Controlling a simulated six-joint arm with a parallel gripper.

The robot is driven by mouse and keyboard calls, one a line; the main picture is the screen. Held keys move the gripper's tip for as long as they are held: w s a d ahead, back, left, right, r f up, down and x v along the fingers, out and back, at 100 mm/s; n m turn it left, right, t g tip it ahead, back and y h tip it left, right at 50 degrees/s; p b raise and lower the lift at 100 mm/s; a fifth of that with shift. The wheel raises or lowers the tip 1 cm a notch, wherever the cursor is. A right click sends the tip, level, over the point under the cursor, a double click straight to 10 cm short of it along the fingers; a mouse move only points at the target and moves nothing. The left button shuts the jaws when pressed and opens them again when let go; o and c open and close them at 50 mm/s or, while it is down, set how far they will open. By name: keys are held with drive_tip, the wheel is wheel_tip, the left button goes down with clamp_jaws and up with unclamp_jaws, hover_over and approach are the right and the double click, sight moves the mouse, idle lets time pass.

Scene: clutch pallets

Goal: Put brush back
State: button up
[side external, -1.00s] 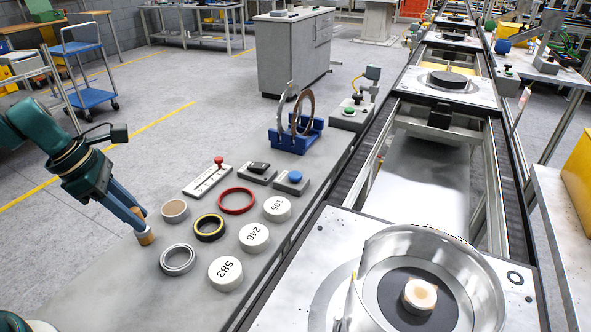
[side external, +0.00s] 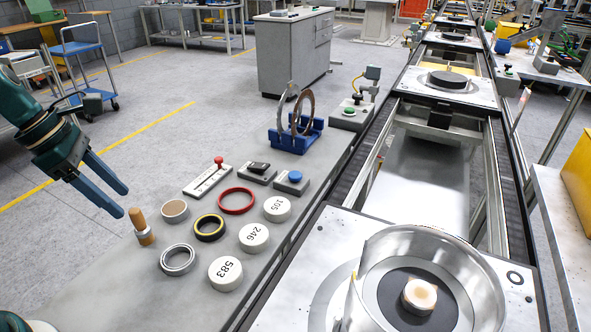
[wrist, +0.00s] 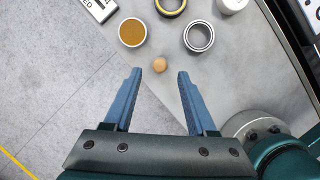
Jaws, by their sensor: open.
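The brush (side external: 142,228) stands upright near the left edge of the grey table, its wooden handle pointing up. In the wrist view its round handle top (wrist: 160,65) shows just beyond and between my fingertips. My gripper (side external: 124,202) is open and empty, up and to the left of the brush, apart from it. Its two blue fingers also show spread in the wrist view (wrist: 160,72). A round container with brown contents (wrist: 132,32) is beside the brush; in the side view it is the small pale-rimmed round (side external: 175,210).
A silver ring (side external: 177,260), a yellow-black ring (side external: 209,228), a red ring (side external: 237,201) and white numbered discs (side external: 225,273) lie close by. A blue rack (side external: 295,138) stands farther back. A metal housing (side external: 420,240) sits on the pallet at right.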

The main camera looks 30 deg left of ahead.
drive_tip(key=v, duration=0.6)
drive_tip(key=s+d+m+t+y, duration=0.1)
drive_tip(key=s+d+m, duration=0.2)
drive_tip(key=m, duration=1)
drive_tip(key=s+d+m+t+y, duration=0.1)
drive_tip(key=s+d+m, duration=0.3)
drive_tip(key=d+m, duration=0.4)
drive_tip(key=m, duration=0.5)
drive_tip(key=shift+s+d+r+m+y, duration=0.35)
drive_tip(key=shift+d+m+y, duration=0.05)
